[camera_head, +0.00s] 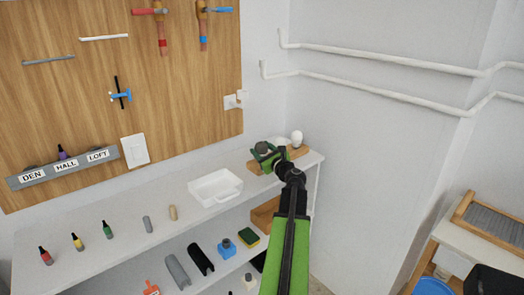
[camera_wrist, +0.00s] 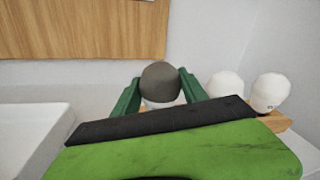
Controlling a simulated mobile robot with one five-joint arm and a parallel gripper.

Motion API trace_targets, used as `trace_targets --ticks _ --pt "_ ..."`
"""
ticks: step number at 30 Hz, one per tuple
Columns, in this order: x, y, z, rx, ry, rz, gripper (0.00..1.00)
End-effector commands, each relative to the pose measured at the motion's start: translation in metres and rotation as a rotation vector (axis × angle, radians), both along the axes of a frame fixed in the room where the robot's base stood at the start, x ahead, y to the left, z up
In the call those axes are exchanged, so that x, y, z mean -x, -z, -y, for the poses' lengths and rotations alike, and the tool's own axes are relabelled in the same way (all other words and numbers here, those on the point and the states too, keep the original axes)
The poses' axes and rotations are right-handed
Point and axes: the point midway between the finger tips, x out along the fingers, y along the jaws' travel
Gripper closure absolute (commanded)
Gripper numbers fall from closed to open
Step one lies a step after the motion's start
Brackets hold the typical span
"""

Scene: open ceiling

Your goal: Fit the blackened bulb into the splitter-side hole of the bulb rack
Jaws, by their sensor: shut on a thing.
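The blackened bulb (camera_wrist: 160,84) has a dark grey top and a pale lower part. It stands upright between the green fingers of my gripper (camera_wrist: 161,92), which is shut on it. In the head view the dark bulb (camera_head: 263,148) shows between the fingers of my gripper (camera_head: 264,157), over the wooden bulb rack (camera_head: 254,167) at the shelf's right end. Two white bulbs (camera_wrist: 226,86) (camera_wrist: 270,92) stand at the rack's right part in the wrist view. My wrist hides the bulb's base and the holes, so I cannot tell whether it is seated.
A white tray (camera_head: 215,188) stands left of the rack on the white shelf (camera_head: 120,215). Several small bottles stand further left. A white wall fitting (camera_head: 235,101) is on the wooden board above. Pipes run along the right wall. A sponge (camera_head: 248,237) lies on the lower shelf.

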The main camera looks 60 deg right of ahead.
Motion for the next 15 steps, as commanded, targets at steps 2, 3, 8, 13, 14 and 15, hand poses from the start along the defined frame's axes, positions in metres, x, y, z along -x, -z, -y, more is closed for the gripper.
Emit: trace_targets --ticks 2,3,8,13,14,15 --pt "0.0 0.0034 0.0 0.0 0.0 0.0 0.89" --pt "0.0 0.0044 0.0 0.0 0.0 0.0 0.89" --pt "-0.0001 0.0084 0.0 0.0 0.0 0.0 0.89" --pt "0.0001 0.0125 0.0001 0.0 0.0 0.0 0.89" --pt "0.0001 0.0115 0.0001 0.0 0.0 0.0 0.47" --pt "0.0001 0.011 0.0001 0.0 0.0 0.0 0.42"
